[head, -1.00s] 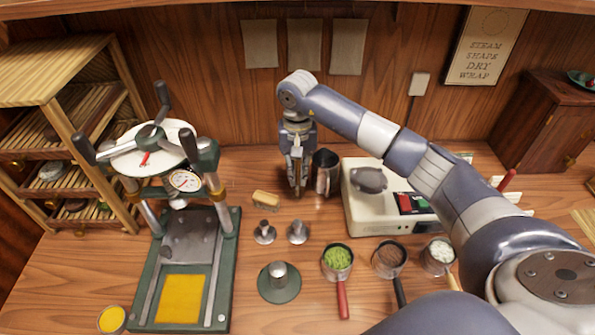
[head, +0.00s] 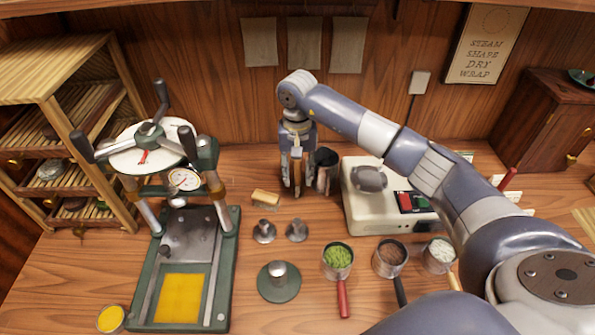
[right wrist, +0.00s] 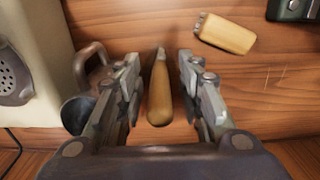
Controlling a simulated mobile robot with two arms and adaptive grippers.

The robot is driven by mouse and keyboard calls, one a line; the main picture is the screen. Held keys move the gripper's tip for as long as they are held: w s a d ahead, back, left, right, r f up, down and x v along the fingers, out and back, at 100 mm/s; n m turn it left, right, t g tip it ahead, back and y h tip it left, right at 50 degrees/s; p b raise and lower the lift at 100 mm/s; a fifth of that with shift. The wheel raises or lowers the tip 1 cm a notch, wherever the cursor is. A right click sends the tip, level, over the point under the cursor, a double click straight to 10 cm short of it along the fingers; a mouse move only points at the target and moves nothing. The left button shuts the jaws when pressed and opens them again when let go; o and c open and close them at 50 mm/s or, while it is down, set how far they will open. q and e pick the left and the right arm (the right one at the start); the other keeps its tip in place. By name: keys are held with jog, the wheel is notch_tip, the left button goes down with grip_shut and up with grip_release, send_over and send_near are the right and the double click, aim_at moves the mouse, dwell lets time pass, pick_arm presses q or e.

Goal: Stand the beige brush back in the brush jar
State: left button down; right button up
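A slim beige wooden handle with a dark narrow tip, apparently the beige brush (right wrist: 159,92), lies between the fingers of my right gripper (right wrist: 158,85). Gaps show on both sides of it, so the gripper is open around it. In the head view the right gripper (head: 298,180) points down, and the brush (head: 297,158) looks roughly upright between its fingers. A dark metal jar (head: 326,170) stands just right of the gripper; it also shows in the right wrist view (right wrist: 78,113). The brush appears beside this jar, not inside it. What supports its lower end is unclear. My left gripper is not in view.
A beige block (head: 265,198) lies left of the gripper. A cream machine (head: 360,215) stands right of the jar. A green press (head: 185,245) is at left. Small metal weights (head: 264,232) and handled cups (head: 338,262) stand in front.

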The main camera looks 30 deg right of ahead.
notch_tip(320, 180, up, 12)
jog(key=shift+r, duration=0.1)
dwell(0.5)
dwell(0.5)
